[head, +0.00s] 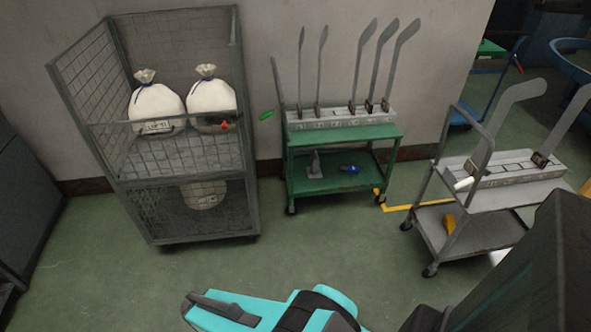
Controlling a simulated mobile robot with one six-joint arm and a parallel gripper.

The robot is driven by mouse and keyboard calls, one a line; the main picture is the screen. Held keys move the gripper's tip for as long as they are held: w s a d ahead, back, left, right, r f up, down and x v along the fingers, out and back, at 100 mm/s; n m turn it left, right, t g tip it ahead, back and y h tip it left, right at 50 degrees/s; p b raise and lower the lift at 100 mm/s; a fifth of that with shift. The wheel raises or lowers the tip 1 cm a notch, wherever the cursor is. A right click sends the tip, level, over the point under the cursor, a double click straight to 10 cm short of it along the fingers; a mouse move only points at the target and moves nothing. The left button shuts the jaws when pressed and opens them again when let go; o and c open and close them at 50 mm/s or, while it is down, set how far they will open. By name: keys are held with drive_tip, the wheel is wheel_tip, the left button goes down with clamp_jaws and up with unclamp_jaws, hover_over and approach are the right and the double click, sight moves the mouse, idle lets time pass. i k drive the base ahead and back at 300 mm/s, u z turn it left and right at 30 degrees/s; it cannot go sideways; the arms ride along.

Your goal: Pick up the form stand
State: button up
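No single thing is clearly marked as the form stand. A small grey upright piece with a wide base (314,165) sits on the lower shelf of the green cart, and it may be the stand. On that cart's top, a long pale rack (340,120) holds several upright flat grey leg-shaped forms (362,60). A similar rack (505,170) with two forms (507,105) stands on the grey cart at right. My gripper (195,308) is at the bottom of the head view, far in front of the carts and touching none of them. Its finger opening is not clear.
The green cart (345,135) also holds a blue item (349,169) below. A wire cage trolley (190,165) with tied white sacks (157,105) stands left. The grey cart (470,240) carries a yellow item (450,223). Green floor (330,240) between is clear.

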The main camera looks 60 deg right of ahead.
sight(313, 172)
drive_tip(key=u, duration=0.2)
drive_tip(key=k, duration=1.15)
drive_tip(key=z, duration=0.7)
drive_tip(key=i, duration=1.25)
drive_tip(key=u, duration=0.15)
